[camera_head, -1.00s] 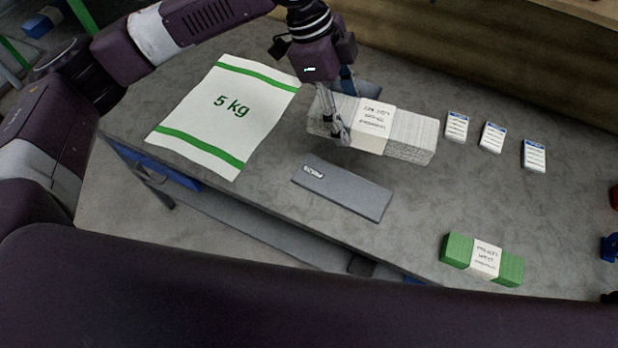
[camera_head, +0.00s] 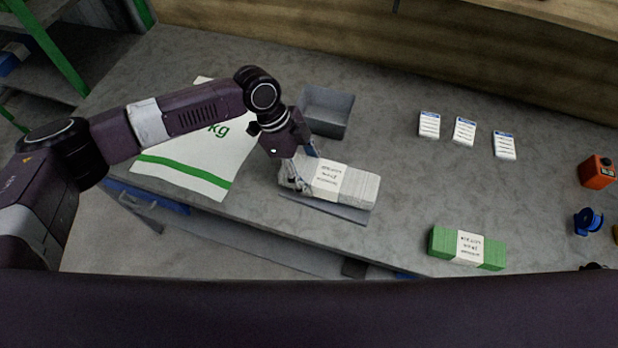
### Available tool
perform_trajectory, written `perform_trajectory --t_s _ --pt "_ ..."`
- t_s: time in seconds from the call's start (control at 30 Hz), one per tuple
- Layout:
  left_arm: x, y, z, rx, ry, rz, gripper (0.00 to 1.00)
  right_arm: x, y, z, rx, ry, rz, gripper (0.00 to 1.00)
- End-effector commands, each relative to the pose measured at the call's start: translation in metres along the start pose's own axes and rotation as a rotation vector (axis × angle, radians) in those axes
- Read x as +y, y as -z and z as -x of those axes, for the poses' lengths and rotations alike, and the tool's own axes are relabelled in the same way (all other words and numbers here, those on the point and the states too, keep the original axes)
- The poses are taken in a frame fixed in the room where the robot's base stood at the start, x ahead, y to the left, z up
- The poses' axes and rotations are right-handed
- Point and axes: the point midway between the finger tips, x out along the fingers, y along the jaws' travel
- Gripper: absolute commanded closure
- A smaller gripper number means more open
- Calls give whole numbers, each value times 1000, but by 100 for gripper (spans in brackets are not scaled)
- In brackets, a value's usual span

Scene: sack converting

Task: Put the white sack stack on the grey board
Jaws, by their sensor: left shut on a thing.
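The white sack stack (camera_head: 362,188) is a long white bundle with a printed paper band, over the grey board (camera_head: 347,213). It hides most of the board; only the board's front edge and right end show. I cannot tell whether the stack touches the board. My left gripper (camera_head: 295,179) is shut on the left end of the white sack stack. My right gripper is not in view.
A grey bin (camera_head: 327,112) stands behind the gripper. A printed white sack (camera_head: 190,178) lies flat at left, partly behind my arm. A green sack stack (camera_head: 467,248) lies at front right. Several labels, including one card (camera_head: 429,124), lie at back right near an orange device (camera_head: 596,171).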

Motion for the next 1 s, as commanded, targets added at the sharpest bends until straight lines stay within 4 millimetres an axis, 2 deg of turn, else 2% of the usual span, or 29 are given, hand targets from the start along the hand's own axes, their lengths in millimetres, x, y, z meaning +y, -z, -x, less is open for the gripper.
perform_trajectory --t_s 0.13,0.33,0.73,0.77,0.9,1.0 --pt "0 -4 -12 1 0 1 84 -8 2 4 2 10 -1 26" --pt "0 -14 -37 2 1 1 84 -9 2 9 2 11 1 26" --pt "0 -17 -44 2 2 -1 84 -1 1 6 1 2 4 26" --pt "0 -18 -44 0 0 0 44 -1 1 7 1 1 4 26" --pt "0 -18 -44 0 0 0 29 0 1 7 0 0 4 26" --pt "0 -18 -44 0 0 0 29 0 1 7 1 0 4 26"
